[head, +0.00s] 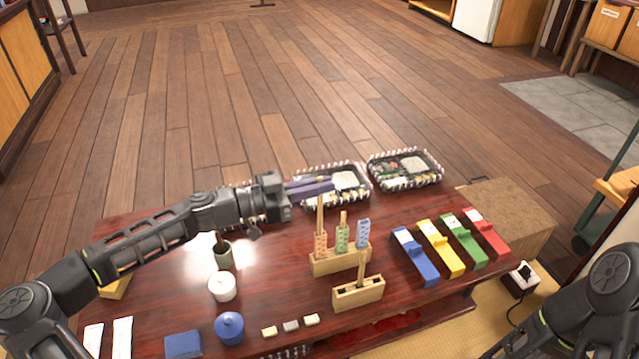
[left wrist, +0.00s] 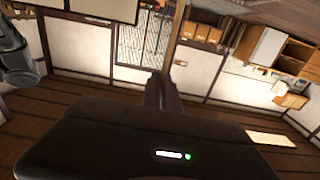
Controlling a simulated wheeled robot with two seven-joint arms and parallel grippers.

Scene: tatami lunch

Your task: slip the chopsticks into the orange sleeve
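The orange sleeve (head: 321,245) stands upright at the left end of a wooden holder on the dark red table. Light wooden chopsticks (head: 320,208) stand upright and stick out of its top; how deep they sit is hidden. My left gripper (head: 333,184) is above the table, behind and above the sleeve, pointing right. Its two purple-grey fingers show a narrow gap and nothing between them. In the left wrist view the fingers (left wrist: 163,90) lie close together, with no chopsticks visible. My right arm shows at the lower right, but its gripper is out of view.
A green sleeve (head: 342,239) and a blue sleeve (head: 363,233) stand beside the orange one. A second wooden holder (head: 358,293) is in front. Bento boxes (head: 405,170) line the back edge; coloured cases (head: 415,257) lie right. A white pot (head: 222,287) stands left.

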